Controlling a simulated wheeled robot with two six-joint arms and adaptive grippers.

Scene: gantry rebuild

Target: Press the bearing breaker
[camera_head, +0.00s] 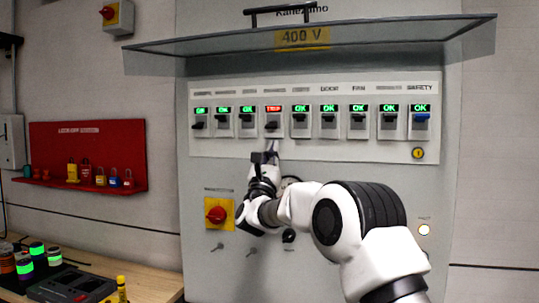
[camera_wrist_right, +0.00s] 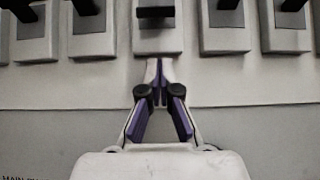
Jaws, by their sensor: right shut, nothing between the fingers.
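A row of breakers (camera_head: 303,121) runs along a white strip on the grey cabinet. One breaker (camera_head: 273,123) has a red TRIP display; the others show green OK. The small name labels above most breakers are too blurred to read, so I cannot tell by label which is the bearing one. My right gripper (camera_head: 271,147) is shut and empty, its tips pointing up just below the TRIP breaker. In the right wrist view the shut tips (camera_wrist_right: 160,62) are at the lower edge of a breaker housing (camera_wrist_right: 157,38), below its black lever (camera_wrist_right: 156,12). Contact cannot be told. My left gripper is not in view.
A raised clear cover (camera_head: 380,33) juts out above the breakers. A red rotary switch (camera_head: 216,214) on a yellow plate sits below left. A red lockout board (camera_head: 88,150) with padlocks hangs at left, above a wooden bench (camera_head: 150,280) holding devices.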

